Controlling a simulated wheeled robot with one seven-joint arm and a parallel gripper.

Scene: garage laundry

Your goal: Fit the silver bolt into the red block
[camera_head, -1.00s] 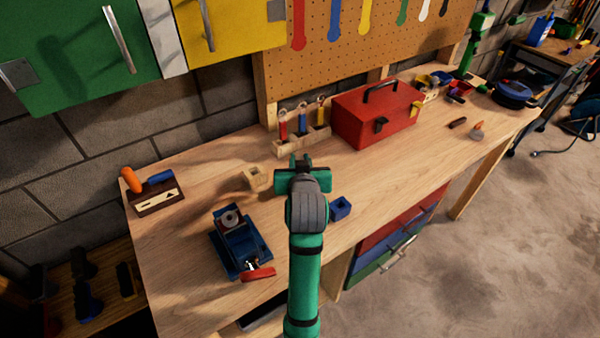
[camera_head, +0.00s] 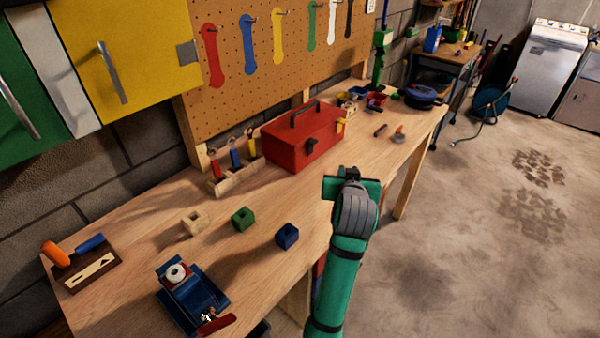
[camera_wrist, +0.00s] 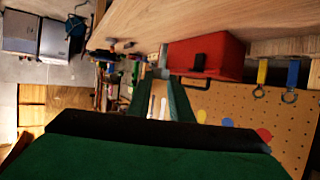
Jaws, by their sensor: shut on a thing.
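My gripper (camera_head: 347,174) is level with the front side of the workbench, right of the blue block, its fingers mostly hidden by my wrist. In the wrist view its two green fingers (camera_wrist: 160,92) are close together, with a small greyish thing (camera_wrist: 160,73) at their tips. It may be the silver bolt, but it is too small to tell. A blue vise (camera_head: 192,292) stands at the bench's near left. A pale round piece (camera_head: 176,272) with a dark centre sits in it, with reddish edges below. I cannot tell whether this is the red block.
Wooden (camera_head: 195,222), green (camera_head: 243,218) and blue (camera_head: 287,236) blocks with holes stand mid-bench. A red toolbox (camera_head: 303,138) and a tool rack (camera_head: 235,172) stand behind. A wooden board (camera_head: 88,271) lies at far left.

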